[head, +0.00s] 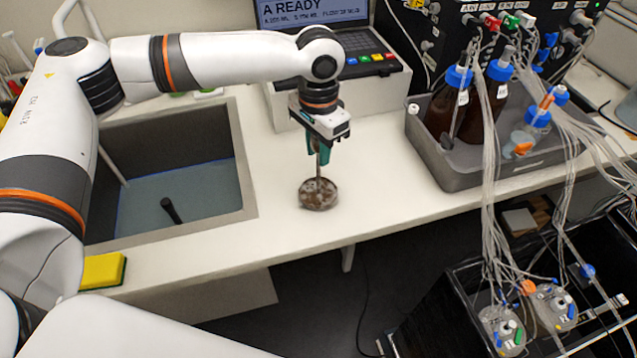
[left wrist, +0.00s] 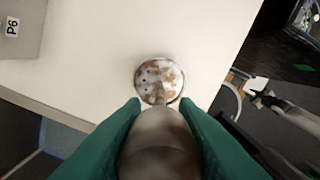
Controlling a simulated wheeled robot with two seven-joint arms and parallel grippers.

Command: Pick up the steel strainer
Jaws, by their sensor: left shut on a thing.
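The steel strainer (head: 319,194) is a small round perforated disc with brownish patches and an upright handle. In the head view it is at the middle of the white counter, right of the sink. My left gripper (head: 320,153) points down above the disc, with its green fingers shut on the handle. In the left wrist view the strainer disc (left wrist: 160,82) shows beyond the fingertips, and the handle runs between the green fingers (left wrist: 160,120). I cannot tell whether the disc touches the counter or hangs just above it. My right gripper is not in view.
A sink (head: 247,178) lies left of the strainer, with a yellow sponge (head: 103,270) at its front. A device with a screen (head: 312,12) stands behind. A grey tray (head: 452,178) with brown bottles and many tubes is at the right. The counter between is clear.

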